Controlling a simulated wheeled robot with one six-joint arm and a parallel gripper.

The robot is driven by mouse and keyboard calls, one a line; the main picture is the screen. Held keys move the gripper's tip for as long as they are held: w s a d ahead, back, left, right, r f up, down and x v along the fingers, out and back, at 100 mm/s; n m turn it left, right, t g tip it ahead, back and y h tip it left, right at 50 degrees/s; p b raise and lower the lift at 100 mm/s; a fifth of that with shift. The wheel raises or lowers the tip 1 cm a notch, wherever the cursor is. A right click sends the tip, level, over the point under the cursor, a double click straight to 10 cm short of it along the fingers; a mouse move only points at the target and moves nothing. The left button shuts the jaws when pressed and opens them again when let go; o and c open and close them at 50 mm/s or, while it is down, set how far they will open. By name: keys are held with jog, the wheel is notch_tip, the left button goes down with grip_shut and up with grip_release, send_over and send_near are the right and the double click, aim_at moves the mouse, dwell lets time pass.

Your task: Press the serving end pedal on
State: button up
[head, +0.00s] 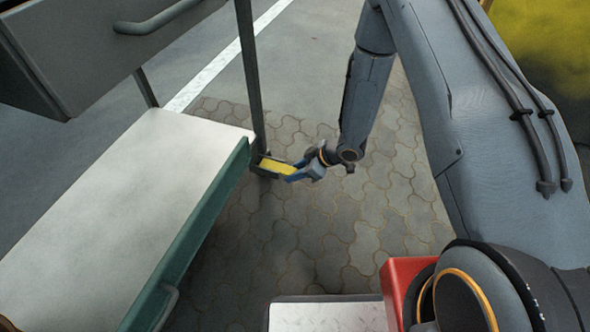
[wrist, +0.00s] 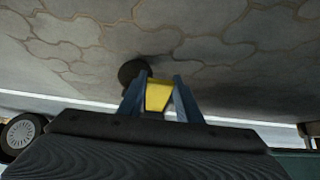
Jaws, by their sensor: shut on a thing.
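The pedal (head: 276,166) is a small yellow piece low at the foot of the cart's dark upright post. My gripper (head: 292,173) reaches down to it from the right, close to the paving. In the wrist view the pedal (wrist: 158,96) sits between the two blue fingers of my gripper (wrist: 157,92), which are shut on it. A dark round caster (wrist: 133,70) shows just beyond the left finger. The fingers and wrist cover part of the pedal, and its exact tilt cannot be told.
The cart's pale shelf (head: 110,215) with a green edge fills the left, under a grey drawer (head: 100,45) with a handle. A red block (head: 401,285) and a metal plate (head: 325,317) are at the bottom. Paving is open between.

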jog(key=shift+f+t+y, duration=0.3)
jog(key=shift+f+y, duration=0.25)
jog(key=shift+y, duration=0.45)
jog(key=shift+a, duration=0.1)
jog(key=o, duration=1)
jog(key=shift+o, duration=0.2)
jog(key=p+v, duration=0.3)
jog(key=v, duration=0.5)
jog(key=shift+f, duration=0.1)
